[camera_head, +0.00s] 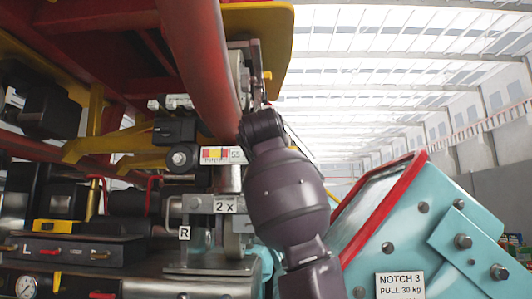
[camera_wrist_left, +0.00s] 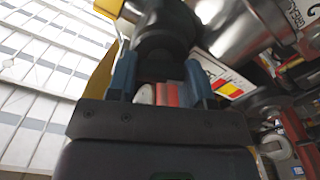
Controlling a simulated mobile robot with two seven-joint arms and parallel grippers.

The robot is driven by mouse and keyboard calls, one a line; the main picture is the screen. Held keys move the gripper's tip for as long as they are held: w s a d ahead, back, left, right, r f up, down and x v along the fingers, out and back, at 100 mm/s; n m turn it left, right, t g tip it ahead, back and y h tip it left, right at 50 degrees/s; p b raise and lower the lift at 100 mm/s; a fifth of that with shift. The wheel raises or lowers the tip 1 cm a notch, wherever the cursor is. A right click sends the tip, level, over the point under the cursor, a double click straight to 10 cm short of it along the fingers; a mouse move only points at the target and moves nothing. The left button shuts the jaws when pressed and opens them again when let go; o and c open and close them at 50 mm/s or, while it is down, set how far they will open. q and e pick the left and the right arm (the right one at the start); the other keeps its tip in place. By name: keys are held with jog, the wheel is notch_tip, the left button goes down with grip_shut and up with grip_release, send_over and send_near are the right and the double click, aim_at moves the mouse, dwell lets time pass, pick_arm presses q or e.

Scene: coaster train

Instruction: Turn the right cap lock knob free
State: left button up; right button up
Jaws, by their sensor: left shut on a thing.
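My left gripper (camera_head: 258,92) is raised in the upper middle of the head view, against the red-framed machine and beside a thick red tube. In the left wrist view its blue fingers (camera_wrist_left: 160,78) are closed around a dark round part (camera_wrist_left: 165,45), seemingly the right cap lock knob. The fingers and the gripper body hide much of it, so its turn angle cannot be told. A white label with red and yellow (camera_head: 222,155) is just below the gripper; a similar one shows in the left wrist view (camera_wrist_left: 226,80). My right gripper is out of view.
The red tube (camera_head: 203,60) runs close to the left of my gripper. A plate marked R (camera_head: 184,232) and a "2 x" sign (camera_head: 225,206) are lower down. Open hall space lies at the upper right.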

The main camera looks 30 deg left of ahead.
pick_arm(q)
jog(key=n, duration=0.6)
jog(key=shift+n, duration=3.9)
jog(key=o, duration=0.9)
jog(key=b+v, duration=0.2)
jog(key=v, duration=0.9)
jog(key=shift+a+b, duration=0.1)
jog(key=shift+b, duration=0.3)
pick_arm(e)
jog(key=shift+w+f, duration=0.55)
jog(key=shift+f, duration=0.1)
